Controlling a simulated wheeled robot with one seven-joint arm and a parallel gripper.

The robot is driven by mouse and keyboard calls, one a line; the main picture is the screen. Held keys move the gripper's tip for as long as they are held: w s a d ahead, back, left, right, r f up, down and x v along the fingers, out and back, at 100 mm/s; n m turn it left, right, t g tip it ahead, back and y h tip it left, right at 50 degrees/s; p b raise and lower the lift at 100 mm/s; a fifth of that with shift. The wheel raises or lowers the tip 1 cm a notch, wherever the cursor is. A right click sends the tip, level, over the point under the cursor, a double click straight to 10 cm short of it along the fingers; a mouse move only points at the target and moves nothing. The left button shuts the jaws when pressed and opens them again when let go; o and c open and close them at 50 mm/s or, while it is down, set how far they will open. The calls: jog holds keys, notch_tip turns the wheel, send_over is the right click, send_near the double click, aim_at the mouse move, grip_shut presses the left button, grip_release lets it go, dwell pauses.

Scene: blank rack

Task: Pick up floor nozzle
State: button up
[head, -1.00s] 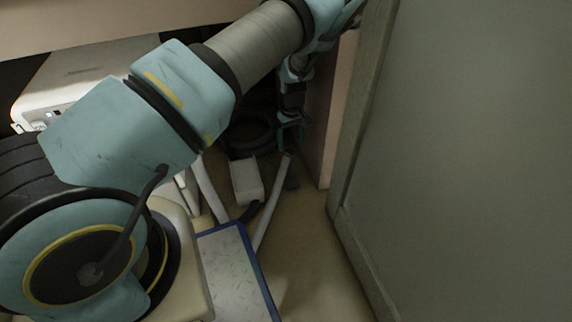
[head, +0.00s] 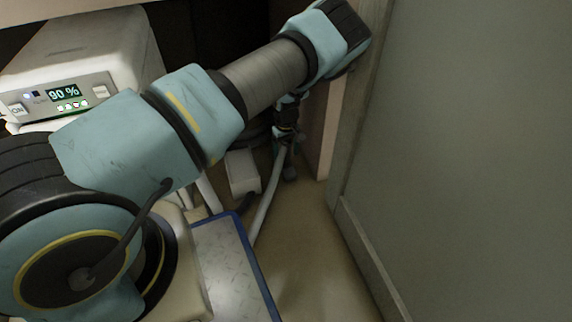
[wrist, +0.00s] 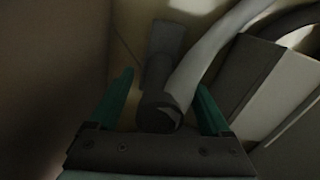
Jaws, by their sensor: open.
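The floor nozzle (wrist: 164,50) is a dark grey head with a round dark collar, joined to a pale tube (wrist: 205,62). In the wrist view the collar lies between the two green fingers of my gripper (wrist: 164,84), which are apart with a finger on each side. I cannot tell whether either finger touches it. In the head view my gripper (head: 286,134) is low in the corner, at the upper end of the pale tube. The dark nozzle (head: 290,172) shows small just below it, partly hidden.
A large grey panel (head: 470,150) stands close on the right. A white device (head: 90,75) with a "90 %" display is at the left, behind my arm. A pale box (head: 242,173) and a blue-edged board (head: 235,265) lie left of the tube. Bare floor (head: 310,255) is clear at front.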

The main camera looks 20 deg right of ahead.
grip_shut()
dwell(0.7)
